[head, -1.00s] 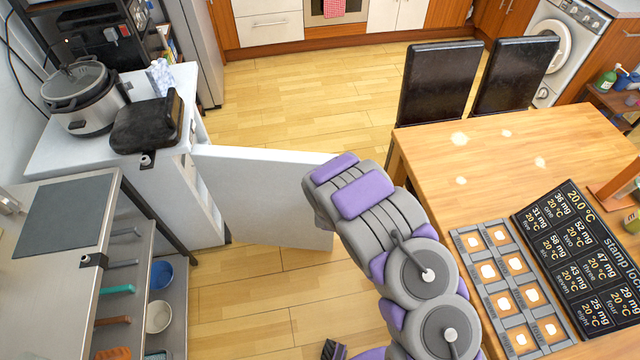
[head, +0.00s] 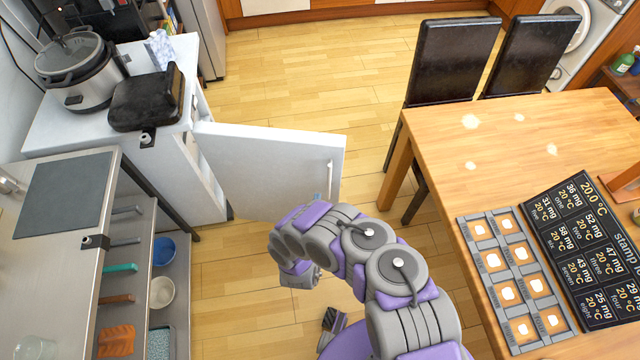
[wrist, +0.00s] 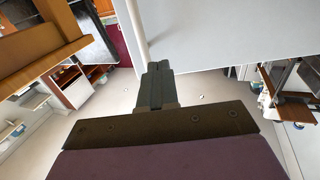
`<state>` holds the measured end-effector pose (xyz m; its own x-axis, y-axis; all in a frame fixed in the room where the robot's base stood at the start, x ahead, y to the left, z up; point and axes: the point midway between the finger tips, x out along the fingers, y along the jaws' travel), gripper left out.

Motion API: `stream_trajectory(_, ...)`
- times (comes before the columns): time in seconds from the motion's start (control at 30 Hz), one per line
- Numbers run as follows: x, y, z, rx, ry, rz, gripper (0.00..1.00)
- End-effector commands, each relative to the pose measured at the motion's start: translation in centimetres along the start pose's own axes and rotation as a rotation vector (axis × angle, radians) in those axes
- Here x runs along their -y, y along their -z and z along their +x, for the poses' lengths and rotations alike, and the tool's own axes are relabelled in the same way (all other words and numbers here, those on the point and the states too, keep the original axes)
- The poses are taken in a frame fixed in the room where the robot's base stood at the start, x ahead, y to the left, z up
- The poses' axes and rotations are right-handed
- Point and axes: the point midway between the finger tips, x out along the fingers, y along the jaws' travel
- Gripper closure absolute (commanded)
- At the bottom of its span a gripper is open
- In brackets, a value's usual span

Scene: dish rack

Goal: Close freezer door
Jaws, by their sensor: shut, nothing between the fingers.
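The white freezer (head: 175,180) stands at left in the head view. Its door (head: 260,165) is swung wide open, sticking out to the right over the floor. A light vertical handle (head: 330,180) is near the door's free edge. My arm is bent in front of the door's lower right part, and my gripper is mostly hidden behind it there. In the wrist view my gripper (wrist: 158,70) is shut and empty. It points at the white door panel (wrist: 225,35), close to the pale handle (wrist: 138,35). I cannot tell whether it touches either.
A steel shelf unit (head: 60,240) is at front left. A wooden table (head: 530,135) with two black chairs is at right. Floor behind the door is clear.

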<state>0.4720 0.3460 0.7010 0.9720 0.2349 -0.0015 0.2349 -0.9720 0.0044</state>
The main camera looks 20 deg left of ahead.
Motion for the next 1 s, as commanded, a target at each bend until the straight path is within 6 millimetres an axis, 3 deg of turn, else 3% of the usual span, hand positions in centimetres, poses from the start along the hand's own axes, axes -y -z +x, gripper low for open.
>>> stream_trajectory(0.6, -0.2, -0.1, 11.2, -0.003, -0.003, 0.003, 1.00)
stream_trajectory(0.8, -0.2, 0.0, 12.8, -0.002, -0.002, 0.001, 1.00)
stream_trajectory(1.0, -0.3, 0.2, 13.2, -0.001, -0.001, 0.002, 1.00)
